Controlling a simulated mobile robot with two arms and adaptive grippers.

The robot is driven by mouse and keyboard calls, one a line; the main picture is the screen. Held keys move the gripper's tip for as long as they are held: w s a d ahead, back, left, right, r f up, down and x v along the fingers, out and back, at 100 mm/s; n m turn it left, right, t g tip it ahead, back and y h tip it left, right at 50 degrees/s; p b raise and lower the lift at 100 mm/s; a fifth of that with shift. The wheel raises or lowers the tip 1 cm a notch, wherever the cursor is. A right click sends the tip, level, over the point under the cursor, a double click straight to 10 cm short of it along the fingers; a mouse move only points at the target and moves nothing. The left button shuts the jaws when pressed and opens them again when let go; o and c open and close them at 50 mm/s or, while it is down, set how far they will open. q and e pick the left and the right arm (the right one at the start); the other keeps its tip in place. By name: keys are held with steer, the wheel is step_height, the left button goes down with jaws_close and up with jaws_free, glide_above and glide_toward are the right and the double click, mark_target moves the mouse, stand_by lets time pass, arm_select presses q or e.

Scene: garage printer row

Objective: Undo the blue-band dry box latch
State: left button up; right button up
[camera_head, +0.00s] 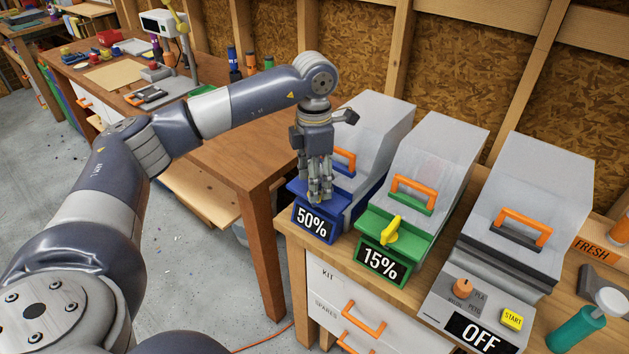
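The blue-band dry box (379,131) stands at the left of the row on the wooden bench. It has a grey lid, an orange handle and a "50%" display on its blue front. My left gripper (320,196) points down over the blue front ledge, just above the display. Its fingers are close together, and I cannot tell whether they hold something. The box's latch is hidden behind the fingers. The lid looks closed. My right gripper is not in view.
A green-band box (452,141) with a yellow latch (391,232) and "15%" display stands close on the right. Beyond it is a grey unit (522,200) reading "OFF". A wooden table (240,150) lies left.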

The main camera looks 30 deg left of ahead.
arm_select(q)
steer(key=n, duration=0.5)
steer(key=shift+s+f+b, duration=0.2)
steer(key=shift+f+b, duration=0.15)
steer(key=shift+n, duration=0.8)
steer(key=o, duration=1.1)
steer(key=shift+w+r, duration=0.1)
steer(key=shift+c, duration=0.2)
steer(key=shift+r, duration=0.1)
step_height(320, 180, up, 12)
